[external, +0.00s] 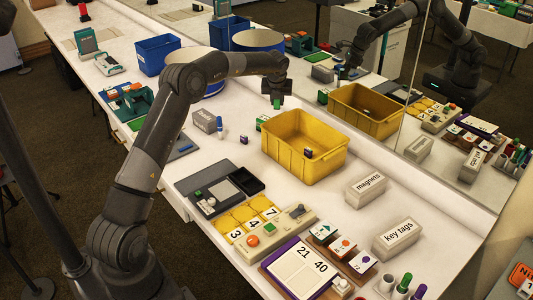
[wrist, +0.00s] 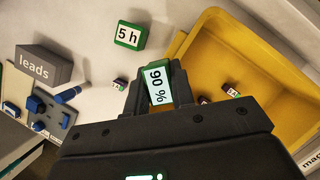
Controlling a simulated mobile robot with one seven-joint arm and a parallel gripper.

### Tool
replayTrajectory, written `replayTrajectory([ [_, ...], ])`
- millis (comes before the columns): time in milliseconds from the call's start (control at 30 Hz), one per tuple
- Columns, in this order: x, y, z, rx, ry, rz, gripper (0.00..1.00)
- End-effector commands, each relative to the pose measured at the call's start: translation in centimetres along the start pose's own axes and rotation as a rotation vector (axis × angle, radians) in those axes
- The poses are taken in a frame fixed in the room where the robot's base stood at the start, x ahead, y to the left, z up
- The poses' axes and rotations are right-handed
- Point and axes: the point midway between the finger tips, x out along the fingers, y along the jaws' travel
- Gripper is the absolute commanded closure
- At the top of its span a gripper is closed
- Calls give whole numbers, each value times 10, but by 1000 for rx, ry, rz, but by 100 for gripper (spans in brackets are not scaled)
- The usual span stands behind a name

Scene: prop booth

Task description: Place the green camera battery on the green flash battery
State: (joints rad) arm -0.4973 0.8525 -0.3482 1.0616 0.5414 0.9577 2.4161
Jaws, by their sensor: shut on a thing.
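My gripper (external: 276,94) is shut on a green-cased block with a white "90 %" label (wrist: 157,87), which I take to be the green camera battery. It is held above the white table, near the far left corner of the yellow crate. A second green block, labelled "5 h" (wrist: 130,36), lies on the table beside the crate; I take it to be the green flash battery. In the external view this "5 h" block (external: 262,121) is just below and left of my gripper. The held block is apart from it.
The yellow crate (external: 275,149) holds a few small dark blocks. A grey "leads" box (wrist: 43,66), a blue marker (wrist: 67,95) and a small labelled cube (wrist: 120,84) are nearby. A mirror stands behind the table. Grey "magnets" (external: 366,190) and "key tags" (external: 396,237) boxes are to the right.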

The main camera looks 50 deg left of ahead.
Motion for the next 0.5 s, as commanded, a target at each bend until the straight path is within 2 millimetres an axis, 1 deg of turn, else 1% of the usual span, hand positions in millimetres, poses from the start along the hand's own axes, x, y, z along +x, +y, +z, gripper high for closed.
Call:
replayTrajectory([
  [33, 12, 9, 6, -4, 2, 2, 100],
  [100, 26, 20, 14, -4, 2, 2, 100],
  [300, 62, 46, 34, -3, 1, 1, 100],
  [400, 73, 55, 41, -3, 0, 0, 100],
  [500, 78, 59, 44, -1, 0, 0, 100],
])
